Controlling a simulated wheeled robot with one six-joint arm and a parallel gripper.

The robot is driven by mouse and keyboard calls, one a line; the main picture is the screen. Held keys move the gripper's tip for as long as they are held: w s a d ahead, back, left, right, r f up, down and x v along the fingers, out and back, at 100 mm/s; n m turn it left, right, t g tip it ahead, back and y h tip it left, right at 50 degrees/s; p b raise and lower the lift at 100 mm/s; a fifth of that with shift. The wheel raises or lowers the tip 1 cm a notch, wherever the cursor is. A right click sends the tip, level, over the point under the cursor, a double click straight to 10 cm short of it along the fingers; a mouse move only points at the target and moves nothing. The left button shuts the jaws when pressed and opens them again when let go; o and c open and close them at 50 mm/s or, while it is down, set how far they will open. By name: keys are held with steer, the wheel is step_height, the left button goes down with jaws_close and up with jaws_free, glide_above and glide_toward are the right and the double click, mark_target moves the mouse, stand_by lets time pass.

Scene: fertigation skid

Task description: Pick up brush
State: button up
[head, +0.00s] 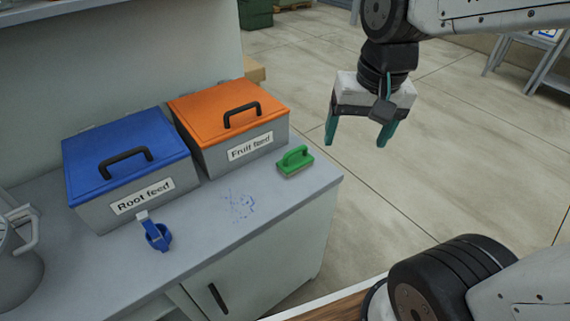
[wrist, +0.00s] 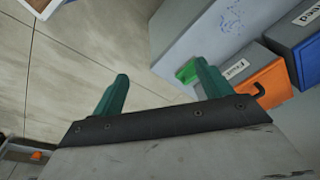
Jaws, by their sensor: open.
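The brush (head: 295,161) has a green handle and lies on the grey counter near its right end, beside the Fruit feed box. In the wrist view part of the green brush (wrist: 187,72) shows near the counter edge, partly hidden behind one finger. My gripper (head: 356,143) has two teal fingers, open and empty. It hangs to the right of the counter, over the floor, apart from the brush. In the wrist view my gripper (wrist: 160,85) shows both fingers spread with nothing between them.
On the counter (head: 205,235) stand the blue-lidded Root feed box (head: 125,160) and the orange-lidded Fruit feed box (head: 230,120). A blue scoop (head: 157,236) and blue specks (head: 239,204) lie in front. A metal pot (head: 18,265) stands at the left.

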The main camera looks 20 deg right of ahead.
steer(key=w+f+m, duration=0.3)
steer(key=w+f, duration=0.1)
steer(key=w, duration=0.4)
steer(key=m, duration=0.8)
glide_toward(296, 160)
steer(key=shift+f, duration=0.5)
steer(key=f, duration=0.5)
steer(key=w+f, duration=0.1)
steer(key=f, duration=0.1)
steer(key=shift+w+f, duration=0.1)
steer(key=shift+f, duration=0.05)
steer(key=c, duration=1.1)
